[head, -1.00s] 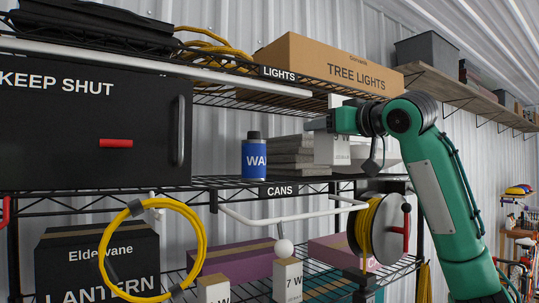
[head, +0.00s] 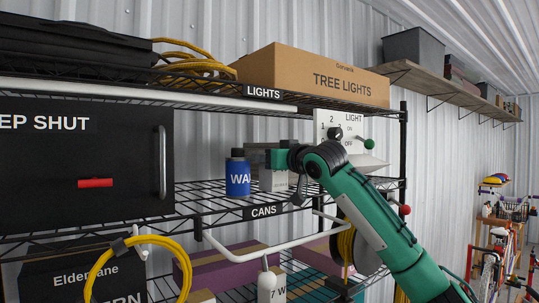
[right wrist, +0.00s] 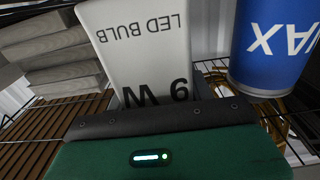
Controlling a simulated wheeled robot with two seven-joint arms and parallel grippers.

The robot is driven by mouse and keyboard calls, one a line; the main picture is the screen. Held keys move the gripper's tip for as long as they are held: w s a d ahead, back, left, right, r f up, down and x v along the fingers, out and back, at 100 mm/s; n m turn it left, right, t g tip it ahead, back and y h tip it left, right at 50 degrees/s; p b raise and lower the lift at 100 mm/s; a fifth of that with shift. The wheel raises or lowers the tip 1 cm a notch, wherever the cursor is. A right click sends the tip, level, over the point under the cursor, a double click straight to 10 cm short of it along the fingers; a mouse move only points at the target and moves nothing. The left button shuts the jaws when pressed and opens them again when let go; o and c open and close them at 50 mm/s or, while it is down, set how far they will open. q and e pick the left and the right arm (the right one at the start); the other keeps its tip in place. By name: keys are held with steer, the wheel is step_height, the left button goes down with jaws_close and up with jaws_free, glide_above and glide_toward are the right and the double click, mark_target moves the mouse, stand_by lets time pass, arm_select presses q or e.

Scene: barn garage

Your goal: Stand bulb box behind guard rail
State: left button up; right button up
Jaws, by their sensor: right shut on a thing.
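The white LED bulb box (head: 273,181) is in my right gripper (head: 264,156), which is shut on it from above. In the head view it is just above or on the wire shelf labelled CANS, right of the blue can; I cannot tell if it touches. The right wrist view shows its printed face (right wrist: 138,40) upside down. One white rail (head: 120,92) runs along the front of the LIGHTS shelf. Another bent white rail (head: 232,254) stands out below the CANS shelf. My left gripper is not in view.
The blue can (head: 237,176) stands close left of the bulb box. Grey stacked slabs (right wrist: 50,50) lie on its other side. A light switch panel (head: 350,128) is behind my arm.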

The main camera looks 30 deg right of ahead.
steer(key=shift+f, duration=0.3)
steer(key=shift+a+f, duration=0.1)
steer(key=o, duration=1)
steer(key=shift+c, duration=0.2)
